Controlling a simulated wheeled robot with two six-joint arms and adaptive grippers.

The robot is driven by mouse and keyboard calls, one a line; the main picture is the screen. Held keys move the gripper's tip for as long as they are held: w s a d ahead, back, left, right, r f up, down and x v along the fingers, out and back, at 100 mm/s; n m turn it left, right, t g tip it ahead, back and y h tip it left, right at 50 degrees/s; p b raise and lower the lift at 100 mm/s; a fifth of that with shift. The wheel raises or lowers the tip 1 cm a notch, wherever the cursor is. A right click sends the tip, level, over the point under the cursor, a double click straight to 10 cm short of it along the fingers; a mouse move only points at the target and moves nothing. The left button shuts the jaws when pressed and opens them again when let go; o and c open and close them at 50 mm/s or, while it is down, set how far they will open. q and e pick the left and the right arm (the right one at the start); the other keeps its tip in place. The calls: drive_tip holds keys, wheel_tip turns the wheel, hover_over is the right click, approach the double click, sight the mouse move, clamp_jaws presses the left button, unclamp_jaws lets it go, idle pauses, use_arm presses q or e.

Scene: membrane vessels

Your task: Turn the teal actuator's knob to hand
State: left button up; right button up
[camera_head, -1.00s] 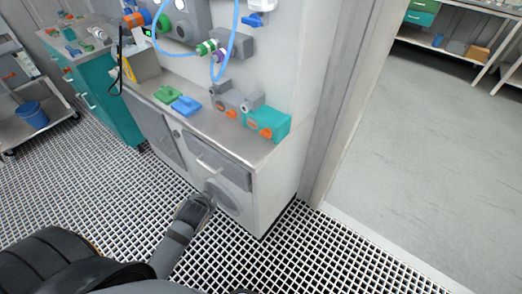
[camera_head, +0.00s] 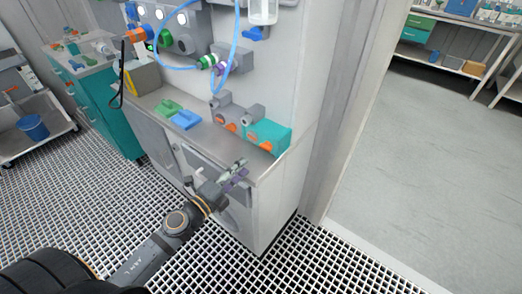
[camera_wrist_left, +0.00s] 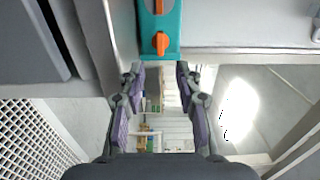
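The teal actuator (camera_head: 268,136) stands at the right end of the steel counter, beside grey units. Its orange knob (camera_head: 266,146) faces the front of the counter. In the left wrist view the teal actuator (camera_wrist_left: 172,44) is at the top centre, with an orange knob (camera_wrist_left: 161,42) and a second orange part above it. My left gripper (camera_head: 240,168) is in front of the counter, apart from the actuator. In the left wrist view its two purple-padded fingers (camera_wrist_left: 157,72) are spread with nothing between them. My right gripper is in neither view.
Grey units (camera_head: 224,113) with orange knobs sit left of the teal actuator. Green (camera_head: 168,107) and blue (camera_head: 186,119) pieces lie further left on the counter. Blue tubing hangs above. A wall edge stands just right of the counter; open floor (camera_head: 420,180) lies beyond.

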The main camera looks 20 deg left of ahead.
sight(264, 149)
use_arm(q)
drive_tip(key=shift+w+d+r+p, duration=0.25)
drive_tip(key=shift+w+p, duration=0.3)
drive_tip(key=shift+w, duration=0.1)
drive_tip(key=shift+w+d+r+p, duration=0.2)
drive_tip(key=shift+w+d+p, duration=0.05)
drive_tip(key=shift+w+p, duration=0.35)
drive_tip(key=x, duration=0.4)
drive_tip(key=f+x, duration=0.1)
drive_tip(key=x, duration=0.2)
drive_tip(key=shift+d+p, duration=0.1)
drive_tip(key=shift+p, duration=0.2)
drive_tip(key=shift+c, duration=0.4)
clamp_jaws()
